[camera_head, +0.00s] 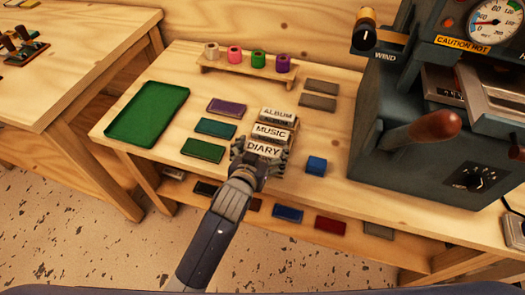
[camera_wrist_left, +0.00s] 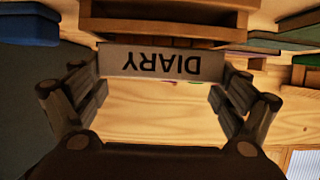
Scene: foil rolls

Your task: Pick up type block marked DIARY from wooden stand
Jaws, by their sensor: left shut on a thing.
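The type block marked DIARY (camera_head: 263,150) is the nearest of three pale blocks at the wooden stand in the head view. Behind it are the blocks MUSIC (camera_head: 270,131) and ALBUM (camera_head: 278,113). My left gripper (camera_head: 262,158) is shut on the DIARY block, one finger at each end. In the left wrist view the DIARY block (camera_wrist_left: 160,64) shows upside down between the fingers (camera_wrist_left: 160,92), with the wooden stand (camera_wrist_left: 165,22) close by it. I cannot tell whether the block still touches the stand. My right gripper is not in view.
A grey stamping machine (camera_head: 430,130) marked CAUTION HOT stands at the right. A green tray (camera_head: 147,112) lies at the left. Foil rolls sit on a small rack (camera_head: 250,75) at the back. Flat coloured blocks and a blue block (camera_head: 316,166) flank the stand.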

